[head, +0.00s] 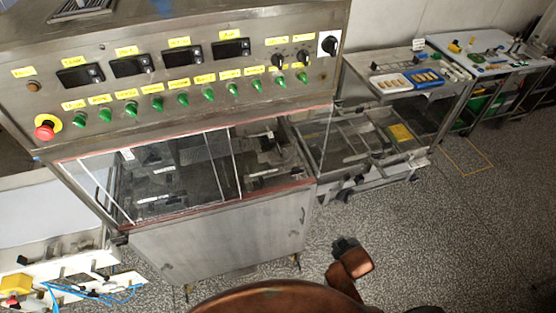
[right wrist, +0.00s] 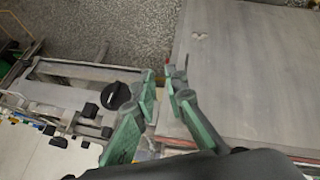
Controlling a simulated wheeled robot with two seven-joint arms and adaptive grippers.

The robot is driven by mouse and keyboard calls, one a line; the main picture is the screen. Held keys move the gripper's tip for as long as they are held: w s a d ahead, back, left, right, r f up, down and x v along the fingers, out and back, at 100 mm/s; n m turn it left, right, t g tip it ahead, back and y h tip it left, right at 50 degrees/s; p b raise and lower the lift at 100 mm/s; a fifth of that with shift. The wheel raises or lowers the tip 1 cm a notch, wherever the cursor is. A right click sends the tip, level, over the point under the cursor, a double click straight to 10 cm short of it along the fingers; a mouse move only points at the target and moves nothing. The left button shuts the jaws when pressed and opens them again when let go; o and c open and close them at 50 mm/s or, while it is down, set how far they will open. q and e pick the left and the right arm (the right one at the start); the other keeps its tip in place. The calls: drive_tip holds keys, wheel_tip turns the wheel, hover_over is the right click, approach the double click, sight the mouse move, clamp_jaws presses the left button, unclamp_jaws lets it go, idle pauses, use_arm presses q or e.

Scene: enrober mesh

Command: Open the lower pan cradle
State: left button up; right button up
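The enrober machine has a grey metal lower front panel (head: 225,245) under its clear window (head: 170,175). I cannot tell for certain which part is the lower pan cradle. In the right wrist view a large flat grey metal panel (right wrist: 255,65) fills the right side, with a small fitting (right wrist: 200,37) on it. My right gripper (right wrist: 162,74) has green-padded fingers apart with nothing between them. It appears beside the panel's left edge; contact cannot be judged. My left gripper is not in view.
The control panel (head: 190,75) has green knobs and a red stop button (head: 44,127). A metal conveyor frame (head: 365,140) extends right of the machine; a black knob (right wrist: 115,95) shows in the wrist view. Speckled floor (head: 440,235) is clear at right.

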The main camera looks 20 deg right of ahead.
drive_tip(key=w+a+r+n+t+y, duration=0.1)
drive_tip(key=w+a+r+n+t, duration=0.3)
drive_tip(key=w, duration=0.5)
drive_tip(key=w+a+r+n+t+y, duration=0.1)
drive_tip(key=w+a+r+n+t, duration=0.1)
drive_tip(key=w+a+r+n, duration=0.55)
drive_tip(key=w+a+r+n+t+y, duration=0.1)
drive_tip(key=w+a+r+n+t, duration=0.25)
drive_tip(key=w, duration=0.65)
drive_tip(key=shift+d+p+x, duration=0.2)
drive_tip(key=shift+p+x, duration=0.3)
drive_tip(key=shift+x, duration=3)
drive_tip(key=shift+r, duration=0.15)
drive_tip(key=shift+c, duration=0.7)
clamp_jaws()
